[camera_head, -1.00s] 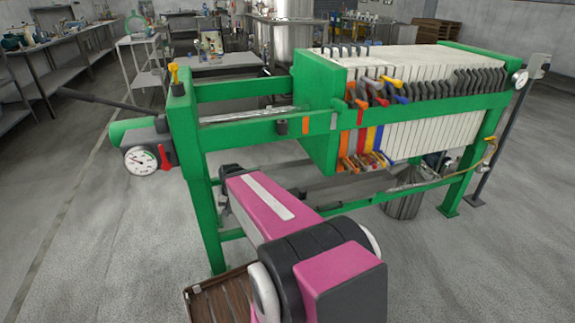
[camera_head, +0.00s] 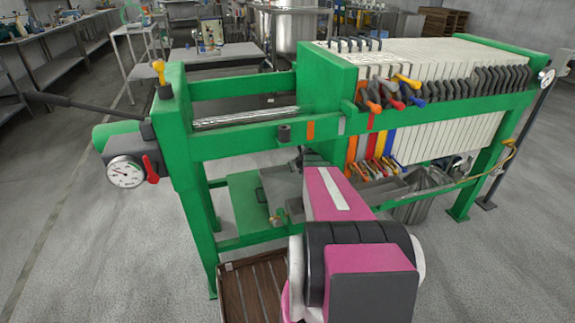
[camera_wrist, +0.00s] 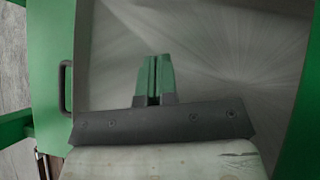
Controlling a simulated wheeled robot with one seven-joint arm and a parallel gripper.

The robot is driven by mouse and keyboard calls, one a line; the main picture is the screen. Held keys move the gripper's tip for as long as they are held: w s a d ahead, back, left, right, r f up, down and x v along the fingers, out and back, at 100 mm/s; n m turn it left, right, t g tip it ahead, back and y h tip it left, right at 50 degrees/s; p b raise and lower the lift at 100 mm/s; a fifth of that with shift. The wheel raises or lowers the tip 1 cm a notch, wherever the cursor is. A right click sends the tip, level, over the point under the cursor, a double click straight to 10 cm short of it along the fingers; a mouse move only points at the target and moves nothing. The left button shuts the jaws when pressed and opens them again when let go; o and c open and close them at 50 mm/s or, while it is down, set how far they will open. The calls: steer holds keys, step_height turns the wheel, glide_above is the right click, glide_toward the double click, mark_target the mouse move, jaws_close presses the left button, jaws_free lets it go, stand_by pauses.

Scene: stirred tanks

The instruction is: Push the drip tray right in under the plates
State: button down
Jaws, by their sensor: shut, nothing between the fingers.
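The drip tray (camera_head: 286,186) is a grey metal tray low inside the green press frame. Its left part shows beside a flat green panel with a dark handle, and its grey metal also shows below the plates. The white plates (camera_head: 440,80) stand upright in the press, right of the open part of the tray. In the wrist view the tray's grey surface (camera_wrist: 225,55) fills most of the picture, with the dark handle (camera_wrist: 66,88) at its left edge. My gripper (camera_wrist: 154,62) is shut and empty over the tray; contact cannot be told. My arm hides it in the head view.
The green side rail (camera_head: 240,134) and a lower rail run along the press between posts. A gauge (camera_head: 127,172) with a red lever sticks out at the left. A metal bin (camera_head: 425,196) stands under the plates' right part. Open floor lies left and right.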

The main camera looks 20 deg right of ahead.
mark_target(282, 167)
steer(key=x, duration=1)
steer(key=shift+w+d, duration=0.2)
steer(key=shift+d, duration=0.1)
steer(key=w, duration=0.3)
steer(key=shift+w+a, duration=0.2)
steer(key=shift+a, duration=0.15)
steer(key=shift+w+a, duration=0.1)
steer(key=shift+w, duration=0.15)
steer(key=w, duration=0.4)
steer(key=shift+w+a, duration=0.35)
steer(key=shift+a, duration=0.05)
steer(key=shift+s, duration=0.1)
